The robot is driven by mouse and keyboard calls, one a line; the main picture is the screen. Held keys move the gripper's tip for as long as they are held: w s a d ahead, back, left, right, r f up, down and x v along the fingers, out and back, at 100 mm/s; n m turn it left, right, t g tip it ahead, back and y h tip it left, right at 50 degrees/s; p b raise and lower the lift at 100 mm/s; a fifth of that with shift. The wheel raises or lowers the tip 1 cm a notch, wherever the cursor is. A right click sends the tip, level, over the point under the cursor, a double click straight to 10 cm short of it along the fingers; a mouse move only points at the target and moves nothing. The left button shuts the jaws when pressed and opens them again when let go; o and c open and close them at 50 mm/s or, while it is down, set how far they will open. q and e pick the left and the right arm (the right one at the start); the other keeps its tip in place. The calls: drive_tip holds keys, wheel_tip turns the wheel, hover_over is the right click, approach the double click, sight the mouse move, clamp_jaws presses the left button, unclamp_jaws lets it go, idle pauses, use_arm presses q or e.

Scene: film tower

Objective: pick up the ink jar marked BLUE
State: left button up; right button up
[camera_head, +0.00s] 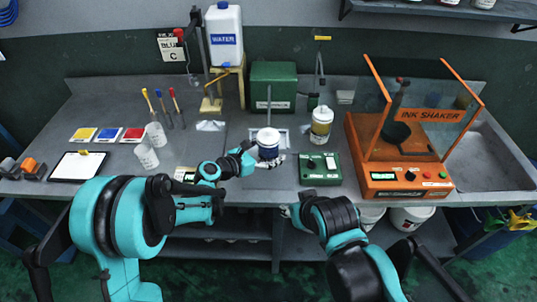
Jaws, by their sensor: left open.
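An ink jar with a white lid and a dark blue band (268,143) stands upright near the middle of the workbench; any lettering on it is too small to read. My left gripper (272,161) is open at the jar's near side, low by its base. It covers part of the jar's lower front, and I cannot tell whether it touches. A second white jar with a yellowish band (321,125) stands to the right, farther back. My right gripper (287,211) is below the bench's front edge, small and partly hidden by its own arm; its opening is unclear.
A green control box (320,169) sits right of the blue jar, and the orange ink shaker (398,160) stands beyond it. A green box (272,86) and a WATER jug (224,35) are behind. White cups (146,154) stand left on the grey workbench (110,107).

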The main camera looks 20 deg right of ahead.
use_arm(q)
drive_tip(key=shift+a+r, duration=0.1)
drive_tip(key=shift+c, duration=1)
drive_tip(key=c, duration=1.4)
